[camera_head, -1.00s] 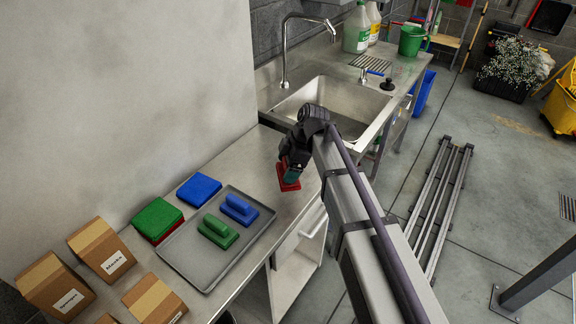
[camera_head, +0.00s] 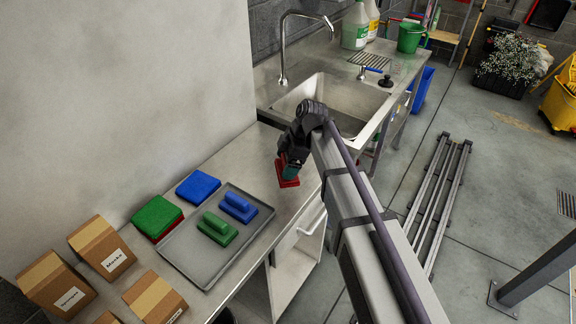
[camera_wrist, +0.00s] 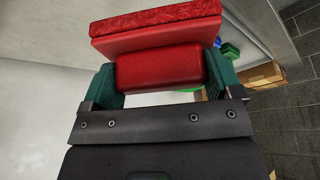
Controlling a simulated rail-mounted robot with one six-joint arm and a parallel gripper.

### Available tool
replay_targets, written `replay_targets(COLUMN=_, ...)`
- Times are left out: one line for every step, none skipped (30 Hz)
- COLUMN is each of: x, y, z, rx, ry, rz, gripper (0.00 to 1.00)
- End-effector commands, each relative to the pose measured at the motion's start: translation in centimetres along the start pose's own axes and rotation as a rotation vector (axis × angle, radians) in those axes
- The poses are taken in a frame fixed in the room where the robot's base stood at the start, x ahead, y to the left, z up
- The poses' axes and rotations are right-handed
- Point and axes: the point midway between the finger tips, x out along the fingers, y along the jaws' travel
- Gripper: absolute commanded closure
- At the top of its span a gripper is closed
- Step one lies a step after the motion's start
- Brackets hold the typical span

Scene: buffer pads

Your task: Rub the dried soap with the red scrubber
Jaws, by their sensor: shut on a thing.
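My gripper (camera_head: 291,164) is shut on the red scrubber (camera_head: 287,178) and holds it at the steel counter, just before the sink. In the wrist view the scrubber's handle (camera_wrist: 160,69) sits between the two green fingers of my gripper (camera_wrist: 163,80), with its red pad beyond the handle. The pad is low at the counter; I cannot tell if it touches the surface. I cannot make out the dried soap; my gripper and arm hide part of the counter there.
A grey tray (camera_head: 186,258) holds a green scrubber (camera_head: 217,228) and a blue scrubber (camera_head: 239,207). Blue pads (camera_head: 199,188) and green pads (camera_head: 157,216) lie beside it. Cardboard boxes (camera_head: 101,249) stand at the front left. The sink (camera_head: 335,103) lies behind my gripper.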

Motion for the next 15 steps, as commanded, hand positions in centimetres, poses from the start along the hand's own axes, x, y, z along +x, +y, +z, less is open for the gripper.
replay_targets(x=0.5, y=0.0, z=0.2, rx=0.0, ry=0.0, rz=0.0, gripper=0.37)
replay_targets(x=0.7, y=0.0, z=0.3, rx=0.0, ry=0.0, rz=0.0, gripper=0.37)
replay_targets(x=1.0, y=0.0, z=0.4, rx=0.0, ry=0.0, rz=0.0, gripper=0.37)
replay_targets(x=1.3, y=0.0, z=0.5, rx=0.0, ry=0.0, rz=0.0, gripper=0.37)
replay_targets(x=1.6, y=0.0, z=0.6, rx=0.0, ry=0.0, rz=0.0, gripper=0.37)
replay_targets(x=1.9, y=0.0, z=0.8, rx=-0.001, ry=0.0, rz=0.0, gripper=0.37)
replay_targets(x=2.2, y=0.0, z=0.8, rx=-0.001, ry=0.0, rz=0.0, gripper=0.37)
replay_targets(x=2.5, y=0.0, z=1.0, rx=-0.001, ry=0.0, rz=0.0, gripper=0.37)
replay_targets(x=2.8, y=0.0, z=1.1, rx=-0.001, ry=0.0, rz=0.0, gripper=0.37)
replay_targets(x=3.0, y=0.0, z=1.2, rx=-0.001, ry=0.0, rz=0.0, gripper=0.37)
replay_targets(x=3.3, y=0.0, z=1.3, rx=-0.001, ry=0.0, rz=0.0, gripper=0.37)
replay_targets(x=3.6, y=0.0, z=1.4, rx=-0.001, ry=0.0, rz=0.0, gripper=0.37)
replay_targets(x=3.9, y=0.0, z=1.5, rx=-0.001, ry=0.0, rz=-0.001, gripper=0.37)
replay_targets(x=4.1, y=0.0, z=1.6, rx=-0.001, ry=0.0, rz=-0.001, gripper=0.37)
replay_targets(x=4.5, y=0.0, z=1.7, rx=-0.001, ry=0.0, rz=-0.001, gripper=0.37)
